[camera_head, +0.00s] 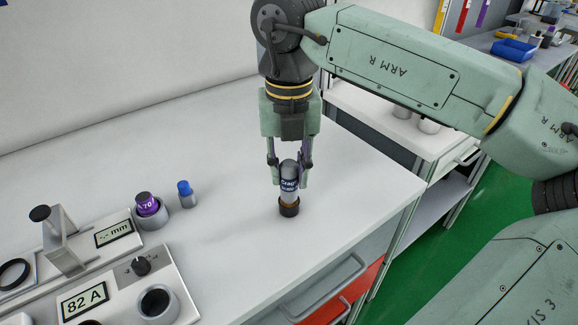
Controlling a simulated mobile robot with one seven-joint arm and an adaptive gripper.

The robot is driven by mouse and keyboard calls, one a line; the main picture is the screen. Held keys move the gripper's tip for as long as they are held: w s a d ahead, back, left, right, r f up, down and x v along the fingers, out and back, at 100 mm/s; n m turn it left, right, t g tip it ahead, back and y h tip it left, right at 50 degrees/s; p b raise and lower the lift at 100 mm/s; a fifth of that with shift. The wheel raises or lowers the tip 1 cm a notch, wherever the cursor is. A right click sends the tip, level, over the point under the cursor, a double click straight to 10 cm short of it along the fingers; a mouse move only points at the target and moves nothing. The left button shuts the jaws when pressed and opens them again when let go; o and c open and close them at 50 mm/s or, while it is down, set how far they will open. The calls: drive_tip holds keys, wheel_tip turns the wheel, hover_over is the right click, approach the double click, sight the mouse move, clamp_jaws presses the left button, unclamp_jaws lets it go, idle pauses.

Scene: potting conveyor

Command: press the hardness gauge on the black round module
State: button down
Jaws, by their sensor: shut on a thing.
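My gripper (289,172) points straight down over the white bench and is shut on an upright grey cylinder (288,196) with a rounded top and a dark blue label. The cylinder looks like the hardness gauge, but I cannot tell for sure. Below its grey body is an amber band, then a black round piece (289,209) at bench level. I cannot tell whether this black piece is the module under the cylinder or the cylinder's own foot. Another dark round top (157,302) sits in a grey cup at the lower left, beside a display (84,300) reading "82 A".
A purple round piece marked "70" (147,204) sits in a grey cup, next to a small blue-capped bottle (186,193). A measuring stand (60,243) and a "mm" display (114,234) are at left. The bench (235,235) is clear around my gripper; its right edge is near.

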drive_tip(key=shift+r+p, duration=1.8)
drive_tip(key=shift+r, duration=1.2)
drive_tip(key=shift+a, duration=0.1)
